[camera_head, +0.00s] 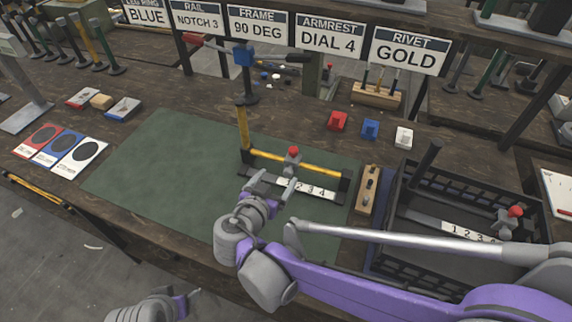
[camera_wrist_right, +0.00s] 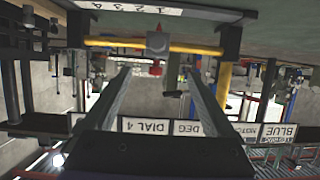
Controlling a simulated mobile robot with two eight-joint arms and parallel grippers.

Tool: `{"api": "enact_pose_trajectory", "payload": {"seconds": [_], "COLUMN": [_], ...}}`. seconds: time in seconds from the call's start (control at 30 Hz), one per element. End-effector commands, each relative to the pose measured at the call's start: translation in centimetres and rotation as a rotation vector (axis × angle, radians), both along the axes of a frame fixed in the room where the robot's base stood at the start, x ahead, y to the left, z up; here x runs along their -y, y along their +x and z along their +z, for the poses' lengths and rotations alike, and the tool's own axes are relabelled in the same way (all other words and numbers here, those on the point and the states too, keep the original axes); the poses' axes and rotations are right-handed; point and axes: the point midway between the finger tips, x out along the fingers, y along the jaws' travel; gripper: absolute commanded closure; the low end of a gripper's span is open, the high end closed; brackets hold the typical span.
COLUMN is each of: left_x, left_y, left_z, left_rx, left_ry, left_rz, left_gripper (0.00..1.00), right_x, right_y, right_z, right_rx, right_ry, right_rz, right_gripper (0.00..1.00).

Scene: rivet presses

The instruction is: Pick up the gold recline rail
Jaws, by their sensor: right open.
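A gold rail (camera_head: 318,168) lies across a dark base with a white 1-2-3-4 scale (camera_head: 310,189) on the green mat. A red-topped clamp (camera_head: 292,156) sits at its middle, and a gold upright (camera_head: 243,128) stands at its left end. The rail (camera_wrist_right: 190,48) and upright (camera_wrist_right: 224,82) also show in the right wrist view, upside down. My right gripper (camera_head: 268,184) is open and empty, just in front of the rail; its fingers (camera_wrist_right: 160,72) point toward it on either side of the clamp. My left gripper (camera_head: 194,294) is low at the front edge, its jaws unclear.
A black crate (camera_head: 408,178) at right holds another scaled base with a red knob. A wooden block (camera_head: 367,190) stands between mat and crate. Red (camera_head: 337,121), blue (camera_head: 370,129) and white (camera_head: 404,137) small parts lie behind. The mat's left part (camera_head: 150,165) is clear.

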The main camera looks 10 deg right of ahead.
Motion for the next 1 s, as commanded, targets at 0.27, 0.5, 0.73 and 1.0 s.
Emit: {"api": "enact_pose_trajectory", "payload": {"seconds": [0.27, 0.5, 0.73, 1.0], "left_x": [0.0, 0.0, 0.0, 0.0], "left_y": [0.0, -0.1, -0.1, -0.1], "left_z": [-0.3, -0.7, -0.9, -0.9], "left_rx": [-0.001, -0.002, -0.003, -0.003], "left_ry": [0.0, 0.0, 0.0, 0.0], "left_rz": [0.0, 0.0, 0.0, 0.0], "left_gripper": [0.34, 0.34, 0.34, 0.34], "right_x": [1.8, 3.8, 4.8, 4.8], "right_y": [2.5, 4.6, 6.3, 6.3], "right_z": [-1.3, -2.6, -3.4, -3.4], "right_rx": [-0.003, -0.003, -0.003, -0.004], "right_ry": [-0.001, -0.001, 0.0, 0.0], "right_rz": [-0.002, -0.004, -0.001, 0.0], "right_gripper": [0.1, 0.1, 0.1, 0.19]}}
